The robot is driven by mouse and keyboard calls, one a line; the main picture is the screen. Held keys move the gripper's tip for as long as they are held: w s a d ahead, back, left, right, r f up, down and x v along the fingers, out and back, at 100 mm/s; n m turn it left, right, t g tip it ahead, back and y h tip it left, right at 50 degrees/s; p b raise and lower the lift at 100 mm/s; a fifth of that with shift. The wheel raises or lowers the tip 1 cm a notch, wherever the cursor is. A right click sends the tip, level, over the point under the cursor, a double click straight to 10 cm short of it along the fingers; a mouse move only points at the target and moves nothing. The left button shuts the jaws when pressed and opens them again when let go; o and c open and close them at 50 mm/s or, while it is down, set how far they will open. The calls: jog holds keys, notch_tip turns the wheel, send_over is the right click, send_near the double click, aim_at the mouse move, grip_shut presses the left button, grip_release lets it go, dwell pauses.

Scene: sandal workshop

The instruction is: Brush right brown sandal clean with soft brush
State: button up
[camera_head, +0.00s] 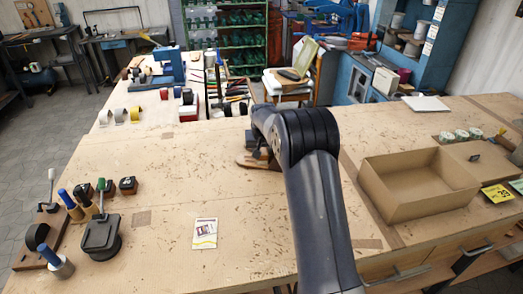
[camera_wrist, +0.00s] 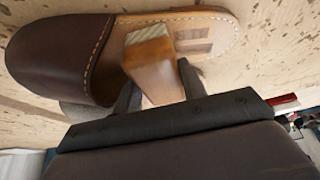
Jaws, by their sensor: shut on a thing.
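A brown sandal with pale stitching lies on the workbench. In the wrist view its dark upper (camera_wrist: 60,55) is at the left and its tan footbed (camera_wrist: 215,28) reaches right. My gripper (camera_wrist: 158,88) is shut on a wooden-handled brush (camera_wrist: 150,70), held over the footbed close to the upper's edge. I cannot make out a second sandal.
An open cardboard box (camera_head: 418,190) stands right of my arm. A small card (camera_head: 204,233) lies in front. Several tools and a black press-like piece (camera_head: 101,236) stand at the left. Tape rolls and a blue machine (camera_head: 168,66) are farther back. The bench's middle left is clear.

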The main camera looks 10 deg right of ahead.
jog(key=shift+s+a+b, duration=0.2)
jog(key=shift+s+b, duration=0.25)
jog(key=shift+s, duration=0.2)
jog(key=shift+s+a+b, duration=0.2)
jog(key=shift+s+b, duration=0.2)
jog(key=shift+s, duration=0.2)
jog(key=shift+r, duration=0.1)
jog(key=shift+r+p, duration=2.6)
jog(key=shift+r, duration=1.45)
jog(key=shift+w+f, duration=0.1)
jog(key=shift+f, duration=0.05)
